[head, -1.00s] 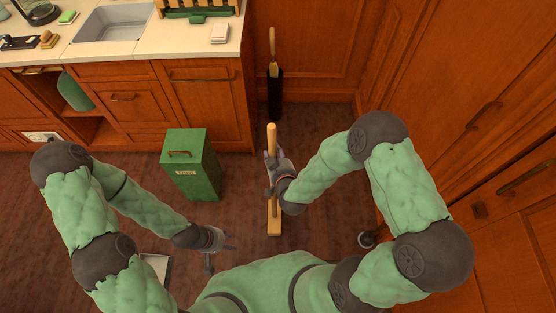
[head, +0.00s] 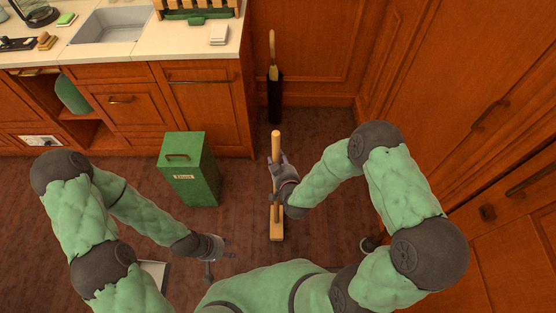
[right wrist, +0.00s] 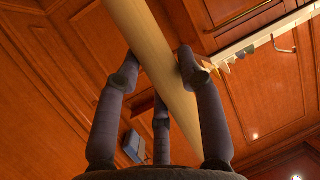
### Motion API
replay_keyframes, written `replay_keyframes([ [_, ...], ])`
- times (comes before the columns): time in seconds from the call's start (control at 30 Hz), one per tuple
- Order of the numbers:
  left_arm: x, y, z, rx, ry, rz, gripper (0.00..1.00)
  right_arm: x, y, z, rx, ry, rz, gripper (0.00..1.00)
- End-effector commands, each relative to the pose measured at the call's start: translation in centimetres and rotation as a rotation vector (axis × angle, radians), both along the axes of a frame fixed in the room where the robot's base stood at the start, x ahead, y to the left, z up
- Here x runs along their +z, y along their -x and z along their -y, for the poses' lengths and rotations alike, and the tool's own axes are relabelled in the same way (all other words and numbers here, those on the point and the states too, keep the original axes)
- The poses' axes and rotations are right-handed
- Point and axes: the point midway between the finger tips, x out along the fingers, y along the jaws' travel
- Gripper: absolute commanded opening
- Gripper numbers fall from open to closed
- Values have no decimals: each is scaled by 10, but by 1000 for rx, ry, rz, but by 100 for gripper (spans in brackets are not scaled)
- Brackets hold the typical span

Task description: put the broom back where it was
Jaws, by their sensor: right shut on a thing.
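The broom has a light wooden handle (head: 275,146) and a flat wooden head (head: 276,232). It stands roughly upright in the middle of the head view, with its head low near the floor; I cannot tell if it touches. My right gripper (head: 279,176) is shut on the handle below its top end. In the right wrist view the handle (right wrist: 150,50) runs diagonally between the dark fingers (right wrist: 158,82). My left gripper (head: 218,258) is open and empty, low at the left of the broom.
A green bin (head: 188,170) stands left of the broom. A black holder (head: 274,98) with a pale handle (head: 272,50) stands in the corner behind. The counter (head: 130,50) is at the back left, wooden cabinets (head: 480,110) at the right. A pale pan (head: 154,274) lies partly hidden.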

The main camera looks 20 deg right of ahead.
Motion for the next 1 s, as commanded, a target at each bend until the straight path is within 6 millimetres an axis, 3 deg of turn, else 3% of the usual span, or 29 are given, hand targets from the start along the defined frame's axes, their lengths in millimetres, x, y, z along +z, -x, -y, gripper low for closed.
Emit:
replay_keyframes([
  [0.07, -3, 0, 0, 0, 0, 0, 40, -1, -1, 0, -1, 0, 5, 0],
  [0.1, -3, 0, 0, 0, 0, 0, 40, -3, 0, 0, 0, 0, 0, 41],
  [0.17, -2, 0, 0, 0, 0, 0, 40, -3, 0, 0, 0, 0, 0, 58],
  [0.2, -2, 0, 0, 0, 0, 0, 40, -3, 0, 0, 0, 0, 0, 62],
  [0.63, 2, 0, 0, 0, 0, 0, 40, 3, 0, 0, 0, 0, 0, 62],
  [1.0, 26, 0, 0, 0, 0, 0, 40, 29, 65, -2, 0, 0, -2, 62],
])
